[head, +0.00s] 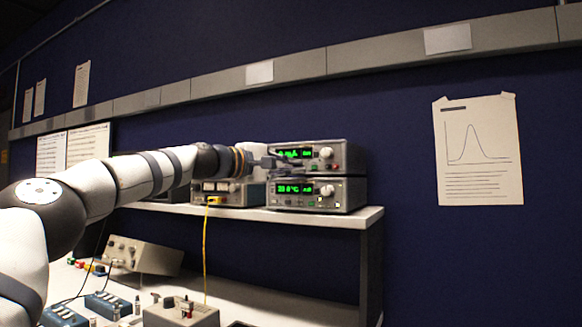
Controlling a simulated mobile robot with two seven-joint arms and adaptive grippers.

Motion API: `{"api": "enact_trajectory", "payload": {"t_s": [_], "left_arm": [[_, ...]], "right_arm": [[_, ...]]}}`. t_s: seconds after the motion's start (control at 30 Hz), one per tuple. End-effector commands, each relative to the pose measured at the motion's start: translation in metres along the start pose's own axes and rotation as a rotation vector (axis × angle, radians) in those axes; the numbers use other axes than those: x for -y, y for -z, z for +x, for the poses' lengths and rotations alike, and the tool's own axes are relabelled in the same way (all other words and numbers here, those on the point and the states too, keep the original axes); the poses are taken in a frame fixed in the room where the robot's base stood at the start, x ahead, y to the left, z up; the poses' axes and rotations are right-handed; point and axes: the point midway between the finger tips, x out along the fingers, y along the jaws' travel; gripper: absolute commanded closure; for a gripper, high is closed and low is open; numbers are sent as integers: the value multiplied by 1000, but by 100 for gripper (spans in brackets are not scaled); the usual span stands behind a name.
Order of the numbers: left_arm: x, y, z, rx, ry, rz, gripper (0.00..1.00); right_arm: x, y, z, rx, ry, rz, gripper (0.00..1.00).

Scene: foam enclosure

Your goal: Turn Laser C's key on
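Two stacked grey instruments with green displays stand at the right end of the shelf: an upper unit (333,150) and a lower unit (346,198). No label tells me which is Laser C, and I cannot make out a key. My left arm reaches in from the left, with the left gripper (276,162) at the left part of the upper unit's front. It covers part of that panel; contact and finger opening are too small to tell. My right gripper is not in view.
Another instrument (214,190) sits left of the stack, with a yellow cable (205,250) hanging from it. The shelf (300,217) ends right of the stack. Below, a bench holds a tilted beige box (145,254), blue boxes (108,304) and a grey box (180,313).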

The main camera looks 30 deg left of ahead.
Motion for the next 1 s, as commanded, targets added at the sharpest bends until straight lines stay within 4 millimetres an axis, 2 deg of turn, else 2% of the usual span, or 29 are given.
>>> {"api": "enact_trajectory", "payload": {"t_s": [0.03,0.1,0.13,0.47,0.57,0.7,1.0], "left_arm": [[-1,0,0,0,-2,2,100],[-1,0,0,0,-2,2,80],[-1,0,0,0,-1,1,75],[-1,0,-4,-1,-2,0,75],[-3,0,-21,1,-5,-1,75],[-3,-1,-54,2,-7,-2,75],[0,-1,-74,2,-2,-1,75]], "right_arm": [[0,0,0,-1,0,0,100],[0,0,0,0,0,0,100],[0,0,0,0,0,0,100],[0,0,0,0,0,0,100],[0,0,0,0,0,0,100],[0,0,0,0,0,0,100],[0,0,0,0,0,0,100]]}}
